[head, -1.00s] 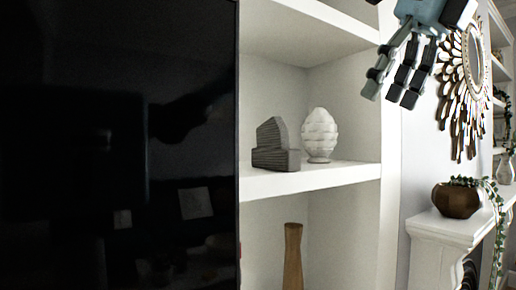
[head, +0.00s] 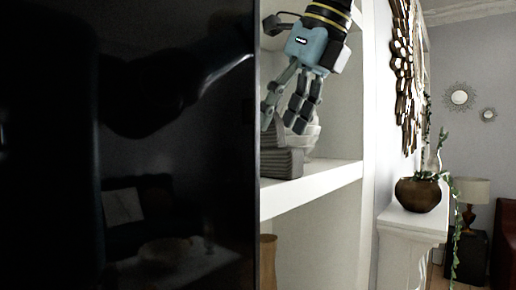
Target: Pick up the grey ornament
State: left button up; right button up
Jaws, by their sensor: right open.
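The grey ornament (head: 283,160), a ridged dark grey block shape, stands on the white shelf just right of the black screen's edge. Its upper part is hidden behind my right gripper (head: 283,122). The gripper comes down from the top with its fingers open, and they overlap the ornament's top in the picture. I cannot tell whether they touch it. My left gripper is not in view.
A white ridged ornament (head: 311,142) stands beside the grey one, partly hidden by my gripper. A large black glossy screen (head: 130,150) fills the left. The white shelf (head: 320,186) has bare room at its right. A brown pot (head: 418,194) stands on the mantel.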

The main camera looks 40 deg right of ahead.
aim_at(262, 146)
jog(key=shift+w+f, duration=0.3)
jog(key=p+x, duration=0.1)
jog(key=x, duration=0.1)
jog(key=a+p+x, duration=0.1)
jog(key=x, duration=0.1)
jog(key=shift+w+f, duration=0.1)
jog(key=shift+w, duration=0.15)
jog(key=shift+w+f, duration=0.15)
jog(key=shift+f, duration=0.1)
jog(key=shift+c, duration=1.1)
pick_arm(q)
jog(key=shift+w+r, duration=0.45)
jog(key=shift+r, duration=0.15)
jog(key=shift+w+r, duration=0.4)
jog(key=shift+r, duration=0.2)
pick_arm(e)
grip_shut()
